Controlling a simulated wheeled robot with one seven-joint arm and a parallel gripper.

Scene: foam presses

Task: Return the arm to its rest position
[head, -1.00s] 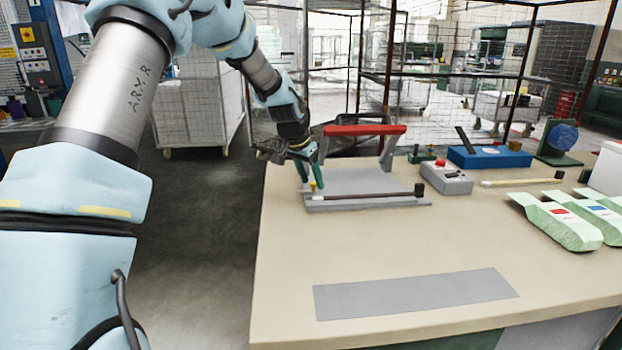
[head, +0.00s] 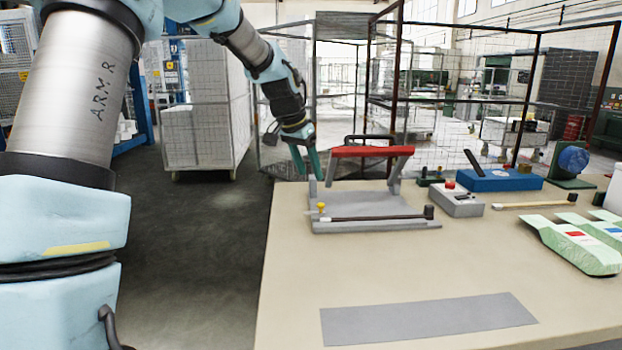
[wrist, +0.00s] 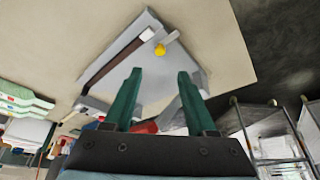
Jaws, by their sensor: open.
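My gripper (head: 306,163) is open and empty, with green fingers pointing down. It is raised above the back left part of a grey press plate (head: 342,197), left of the press's red handle bar (head: 372,151). In the wrist view the two green fingers (wrist: 157,95) are spread apart with nothing between them. The grey plate (wrist: 172,56) with a dark rod and a yellow knob (wrist: 160,49) lies beyond the fingertips. My arm stretches from the left foreground to the press.
A grey control box with a red button (head: 455,199), a blue box (head: 502,180) and green packages (head: 575,245) stand right on the table. A grey strip (head: 428,319) lies near the front. A wire fence stands behind the table. Open floor lies to the left.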

